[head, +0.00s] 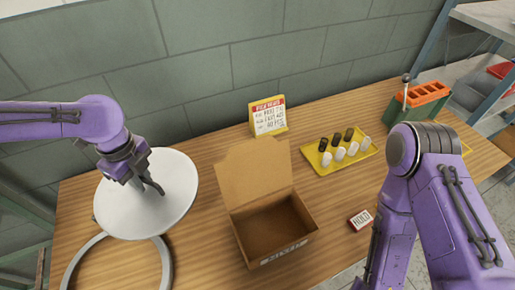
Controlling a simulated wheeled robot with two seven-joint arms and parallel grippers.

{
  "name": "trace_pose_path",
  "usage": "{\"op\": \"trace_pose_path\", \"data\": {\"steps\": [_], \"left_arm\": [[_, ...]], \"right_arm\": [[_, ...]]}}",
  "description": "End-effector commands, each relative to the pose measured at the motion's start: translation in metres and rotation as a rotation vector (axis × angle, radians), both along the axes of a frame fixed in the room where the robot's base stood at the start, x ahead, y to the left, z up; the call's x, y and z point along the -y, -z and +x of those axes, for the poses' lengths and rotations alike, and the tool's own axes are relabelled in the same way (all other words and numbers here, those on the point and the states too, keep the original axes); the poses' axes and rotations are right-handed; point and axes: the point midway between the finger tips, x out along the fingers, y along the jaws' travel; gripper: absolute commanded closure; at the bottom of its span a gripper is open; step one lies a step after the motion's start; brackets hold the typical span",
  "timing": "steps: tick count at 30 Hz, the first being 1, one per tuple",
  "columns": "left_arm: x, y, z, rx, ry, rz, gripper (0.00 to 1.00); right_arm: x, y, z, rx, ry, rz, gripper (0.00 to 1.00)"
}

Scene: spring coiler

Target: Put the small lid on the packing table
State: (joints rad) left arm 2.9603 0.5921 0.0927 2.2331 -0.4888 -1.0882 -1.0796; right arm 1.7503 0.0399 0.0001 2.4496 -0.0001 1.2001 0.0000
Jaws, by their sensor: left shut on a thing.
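A large white round disc, which I take for the small lid (118,203), is at the left in the head view. My left gripper (157,188) is over its middle and shut on it; the grip point itself is hard to make out. The lid covers part of the wooden packing table (210,155) and its back left edge. I cannot tell how high it is above the wood. My right arm comes in at the right, but its gripper is not in view.
An open cardboard box (255,180) stands mid-table. A grey ring (168,262) lies front left. A yellow tray (325,168) holds several dark and white pieces. A sign (267,117), a red HOLD block (360,220) and an orange-topped green box (420,97) are also there. Shelving stands right.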

Motion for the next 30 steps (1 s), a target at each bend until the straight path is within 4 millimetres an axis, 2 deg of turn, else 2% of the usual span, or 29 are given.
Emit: {"op": "trace_pose_path", "data": {"steps": [7,10,11,17,21,25,30], "left_arm": [[0.001,0.004,0.005,-0.002,0.001,0.002,1.0],[0.005,0.017,0.025,-0.003,0.002,0.002,1.0],[0.006,0.015,0.033,-0.006,0.002,0.002,1.0],[0.017,0.038,0.088,-0.005,0.001,0.002,1.0],[0.022,0.07,0.115,-0.004,0.002,0.001,1.0],[0.025,0.09,0.13,-0.001,0.003,0.001,1.0],[0.027,0.111,0.138,-0.004,0.003,0.0,1.0]], "right_arm": [[0.0,0.003,-0.001,-0.002,0.001,0.0,0.57],[0.0,0.012,-0.001,-0.002,0.001,0.0,0.57],[0.0,0.004,-0.001,-0.002,0.0,0.0,0.57],[0.0,-0.013,0.0,-0.001,0.0,0.001,0.57],[0.0,-0.02,0.0,-0.001,0.0,0.001,0.57],[0.0,-0.024,0.0,-0.001,0.0,0.0,0.57],[0.0,-0.029,0.0,-0.001,0.0,0.001,0.57]]}}
